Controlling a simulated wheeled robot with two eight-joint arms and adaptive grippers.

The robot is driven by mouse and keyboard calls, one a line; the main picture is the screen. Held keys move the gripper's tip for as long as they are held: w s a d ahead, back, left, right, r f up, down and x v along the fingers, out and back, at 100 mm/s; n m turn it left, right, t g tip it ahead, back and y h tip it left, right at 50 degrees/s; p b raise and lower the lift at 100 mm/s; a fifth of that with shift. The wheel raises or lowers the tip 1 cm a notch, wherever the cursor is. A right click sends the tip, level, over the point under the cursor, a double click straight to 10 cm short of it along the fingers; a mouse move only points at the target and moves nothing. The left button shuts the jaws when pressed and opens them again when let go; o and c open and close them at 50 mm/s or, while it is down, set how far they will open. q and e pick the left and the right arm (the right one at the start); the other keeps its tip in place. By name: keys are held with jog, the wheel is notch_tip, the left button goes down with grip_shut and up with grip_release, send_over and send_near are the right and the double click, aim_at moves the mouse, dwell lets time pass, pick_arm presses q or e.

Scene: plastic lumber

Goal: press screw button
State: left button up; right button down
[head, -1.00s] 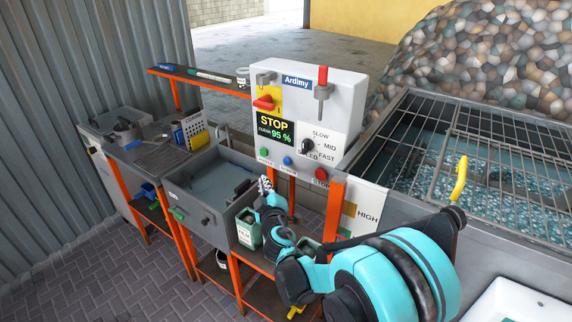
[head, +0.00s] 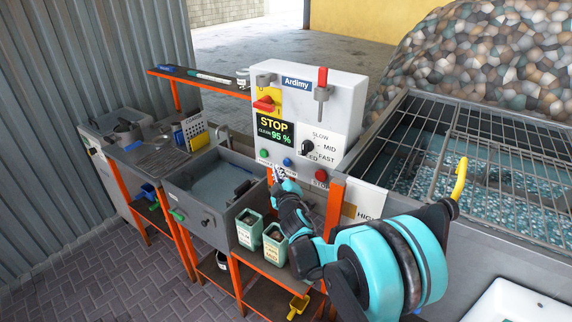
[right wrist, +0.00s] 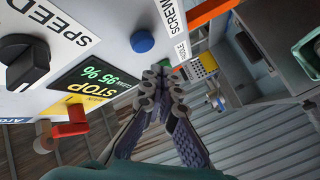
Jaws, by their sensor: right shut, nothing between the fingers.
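The blue button (head: 287,161) is on the lower front of the white control panel (head: 345,92), between a green button (head: 264,153) and a red one (head: 321,175). In the right wrist view the blue button (right wrist: 142,41) shows clearly beside the SCREW label (right wrist: 172,14). My right gripper (head: 277,172) is shut and empty, just below and left of the blue button. Its fingertips (right wrist: 160,74) appear close to the button, with no contact visible. They partly cover the green button in the wrist view. My left gripper is out of view.
The panel also has a speed knob (head: 308,146), a red main switch (head: 264,103) and a screen (head: 275,132) reading STOP, 95 %. Two green containers (head: 250,230) stand below the panel. A sink (head: 208,190) is to the left, a metal grate (head: 490,150) to the right.

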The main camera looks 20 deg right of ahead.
jog(key=shift+w+d, duration=0.45)
jog(key=shift+d, duration=0.15)
jog(key=shift+d, duration=0.1)
dwell(1.1)
jog(key=shift+w+d, duration=0.2)
jog(key=shift+w, duration=0.05)
jog(key=shift+w+d, duration=0.3)
jog(key=shift+d, duration=0.15)
dwell(0.8)
jog(key=shift+a, duration=0.1)
jog(key=shift+s+a, duration=0.55)
jog(key=shift+a, duration=0.1)
jog(key=shift+s+a+b, duration=0.2)
jog(key=shift+s+a, duration=0.6)
jog(key=shift+a, duration=0.2)
jog(key=shift+s+a+b, duration=0.15)
jog(key=shift+s+a, duration=0.6)
jog(key=shift+a, duration=0.25)
jog(key=shift+r, duration=0.1)
